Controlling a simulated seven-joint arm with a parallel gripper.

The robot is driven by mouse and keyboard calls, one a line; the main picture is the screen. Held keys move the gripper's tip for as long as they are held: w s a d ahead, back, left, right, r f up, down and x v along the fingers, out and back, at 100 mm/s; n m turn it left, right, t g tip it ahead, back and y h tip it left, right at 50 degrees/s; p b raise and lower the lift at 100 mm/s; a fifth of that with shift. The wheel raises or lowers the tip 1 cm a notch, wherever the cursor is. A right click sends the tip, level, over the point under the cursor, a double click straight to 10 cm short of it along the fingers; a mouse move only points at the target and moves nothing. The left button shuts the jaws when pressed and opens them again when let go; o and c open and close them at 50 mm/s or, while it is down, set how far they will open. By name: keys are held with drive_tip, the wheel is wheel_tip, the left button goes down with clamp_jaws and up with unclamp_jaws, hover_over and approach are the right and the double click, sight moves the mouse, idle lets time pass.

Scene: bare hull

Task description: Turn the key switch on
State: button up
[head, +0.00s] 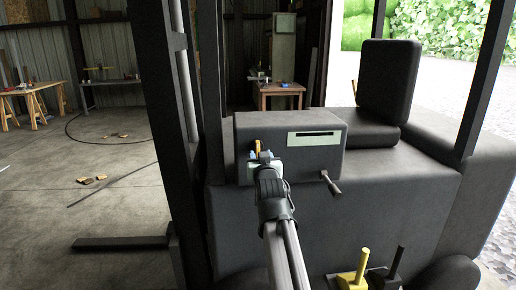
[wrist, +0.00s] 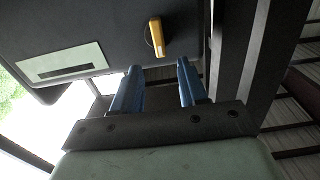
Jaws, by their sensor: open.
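The key switch is a small yellow-orange key (wrist: 157,37) on a round dark base, set in the face of a dark panel. It also shows in the head view (head: 257,145), just above my gripper, which partly covers the switch. My gripper (wrist: 158,66) has two blue fingers, open and empty. The key lies beyond the fingertips and roughly in line with the gap between them. No contact shows in the wrist view. My gripper (head: 264,157) is in front of the panel's left part in the head view.
The dark panel box (head: 290,122) has a pale slotted plate (head: 313,137) on its face. A short lever (head: 331,184) sticks out at its lower right. A yellow lever (head: 357,267) and a black lever (head: 394,266) stand lower down. Dark mast posts (head: 210,90) rise close on the left.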

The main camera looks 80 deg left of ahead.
sight(258, 147)
drive_tip(key=a, duration=0.8)
clamp_jaws()
